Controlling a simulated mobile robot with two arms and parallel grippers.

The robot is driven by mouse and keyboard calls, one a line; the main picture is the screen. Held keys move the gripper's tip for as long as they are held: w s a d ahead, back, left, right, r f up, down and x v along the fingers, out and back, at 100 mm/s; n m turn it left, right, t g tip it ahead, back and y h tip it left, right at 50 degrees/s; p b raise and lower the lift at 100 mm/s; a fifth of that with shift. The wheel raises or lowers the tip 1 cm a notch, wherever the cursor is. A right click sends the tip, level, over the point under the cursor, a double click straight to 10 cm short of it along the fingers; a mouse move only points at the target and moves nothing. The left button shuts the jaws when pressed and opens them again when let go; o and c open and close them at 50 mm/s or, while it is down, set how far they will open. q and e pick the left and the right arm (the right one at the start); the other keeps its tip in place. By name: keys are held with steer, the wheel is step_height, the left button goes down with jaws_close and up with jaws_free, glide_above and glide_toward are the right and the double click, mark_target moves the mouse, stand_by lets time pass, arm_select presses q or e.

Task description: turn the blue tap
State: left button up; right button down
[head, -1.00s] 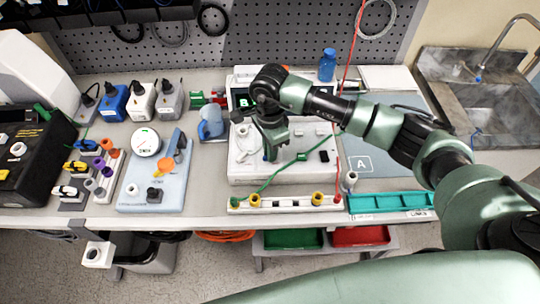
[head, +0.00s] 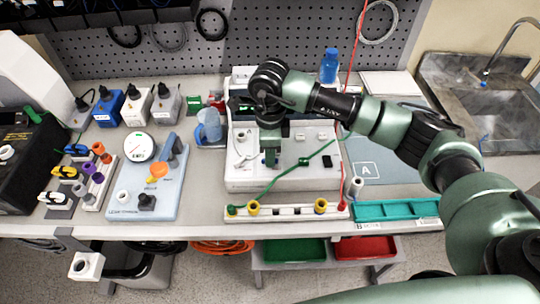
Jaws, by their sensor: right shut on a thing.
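A small blue tap (head: 77,151) sits at the far left of the bench, at the back of a row of coloured taps with a yellow one in front of it. My right gripper (head: 270,158) is far to the right of it, pointing down over the white console (head: 243,182). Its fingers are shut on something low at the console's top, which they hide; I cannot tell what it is. My left gripper is out of view.
A gauge board (head: 128,207) and a blue jug (head: 209,127) stand between the taps and the console. A green cable (head: 290,169) crosses the console. A rail with coloured sockets (head: 285,212) and a teal tray (head: 397,210) lie along the front edge.

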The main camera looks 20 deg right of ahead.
steer(key=shift+w+r, duration=0.1)
steer(key=c, duration=1.5)
jaws_free()
step_height(320, 180, up, 8)
steer(key=shift+f+b, duration=0.1)
steer(key=shift+b, duration=1.15)
steer(key=shift+f, duration=0.1)
